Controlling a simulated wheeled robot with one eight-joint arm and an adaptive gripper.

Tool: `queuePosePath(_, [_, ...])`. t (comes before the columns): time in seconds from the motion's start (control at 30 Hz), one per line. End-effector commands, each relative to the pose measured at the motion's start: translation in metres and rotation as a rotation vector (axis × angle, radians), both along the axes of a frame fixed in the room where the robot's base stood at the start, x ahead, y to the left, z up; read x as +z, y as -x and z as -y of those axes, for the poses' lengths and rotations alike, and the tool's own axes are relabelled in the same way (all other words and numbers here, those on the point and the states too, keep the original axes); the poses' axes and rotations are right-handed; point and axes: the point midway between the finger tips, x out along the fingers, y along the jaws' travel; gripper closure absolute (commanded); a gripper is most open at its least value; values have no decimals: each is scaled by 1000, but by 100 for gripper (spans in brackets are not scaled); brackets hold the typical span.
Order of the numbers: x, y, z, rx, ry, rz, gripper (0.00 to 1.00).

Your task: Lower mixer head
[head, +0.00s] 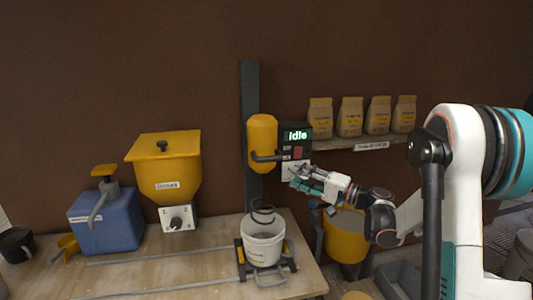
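The mixer head (262,143) is yellow and sits high on a dark upright column (250,90). A dark bent handle (267,157) sticks out at its front. The control box (296,141) on its right side shows "Idle" in green, with a red patch below. A dark mixing ring (263,213) hangs below the head, over the mouth of a white bucket (263,247). How far it reaches into the bucket is unclear. My gripper (294,178) is at the lower part of the control box, right of the handle. Its finger gap is too small to read, and contact is unclear.
The bucket stands in a dark carriage (240,262) at the rails' right end. A yellow hopper (165,170) and a blue pump container (108,220) stand left. Several paper bags (350,115) line the shelf (345,144) behind my arm. A yellow tub (345,240) is below my forearm.

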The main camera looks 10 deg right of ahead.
Motion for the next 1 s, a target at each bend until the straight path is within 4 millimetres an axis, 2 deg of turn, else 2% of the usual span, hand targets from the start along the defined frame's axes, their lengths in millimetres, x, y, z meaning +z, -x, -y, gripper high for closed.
queuePosePath(0.03, [2,-3,10,-7,-18,15,62])
queuePosePath(0.1, [1,-5,18,-11,-38,33,62])
queuePosePath(0.27, [1,-9,22,-14,-55,48,62])
queuePosePath(0.47, [4,-26,2,-12,-54,47,62])
queuePosePath(0.8, [12,-72,-45,-12,-53,47,62])
queuePosePath(1.0, [17,-93,-64,-14,-53,47,62])
